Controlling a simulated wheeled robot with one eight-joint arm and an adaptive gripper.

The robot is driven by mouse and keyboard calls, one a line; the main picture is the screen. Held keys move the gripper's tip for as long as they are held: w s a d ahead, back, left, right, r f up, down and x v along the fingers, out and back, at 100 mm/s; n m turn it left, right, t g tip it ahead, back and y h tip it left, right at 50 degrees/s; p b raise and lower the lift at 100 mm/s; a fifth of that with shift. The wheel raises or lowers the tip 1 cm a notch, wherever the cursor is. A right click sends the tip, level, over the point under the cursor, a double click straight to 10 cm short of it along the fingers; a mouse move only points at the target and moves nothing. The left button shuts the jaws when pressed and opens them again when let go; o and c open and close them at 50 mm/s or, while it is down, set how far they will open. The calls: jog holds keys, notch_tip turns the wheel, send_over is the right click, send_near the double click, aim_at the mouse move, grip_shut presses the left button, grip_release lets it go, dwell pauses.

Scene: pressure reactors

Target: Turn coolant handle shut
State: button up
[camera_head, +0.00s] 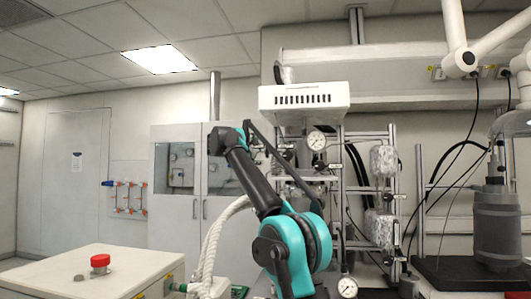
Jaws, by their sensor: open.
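No handle in view can be identified for certain as the coolant handle. A wall panel (129,199) at the left carries several red-ended pipes and a small blue part (107,183), too small to read its position. The reactor stand (335,180) with gauges and tubing stands behind my teal and black arm, which covers part of it. My arm rises, bends at the top and comes down to the right. My gripper (318,202) appears as a dark shape in front of the stand, apart from the wall panel. Its jaws are open, but the fingers are hard to make out.
A pale cabinet (85,272) with a red button (100,261) stands at the front left. A white hose (217,235) runs beside my arm. Gauges (317,141) and foil-wrapped parts (381,228) crowd the stand. A grey vessel (497,228) stands on a black base at the right.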

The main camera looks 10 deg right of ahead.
jog(key=v, duration=0.5)
jog(key=shift+s+a, duration=0.15)
jog(key=s+d+f+m+g+y, duration=0.15)
jog(key=s+d+f, duration=0.3)
jog(key=f, duration=0.75)
jog(key=s+d+f+m+g+y, duration=0.1)
jog(key=s+d+f+m+g, duration=0.25)
jog(key=f, duration=0.95)
jog(key=s+d+f+g+y, duration=0.2)
jog(key=s+d+f, duration=0.3)
jog(key=f, duration=0.7)
jog(key=s+f+m+g+y, duration=0.2)
jog(key=s+f+m+y, duration=0.2)
jog(key=s+f, duration=2.8)
notch_tip(320, 180, down, 3)
jog(key=y, duration=0.3)
jog(key=shift+a+m+g, duration=0.3)
jog(key=shift+a+m, duration=0.05)
jog(key=shift+m, duration=0.05)
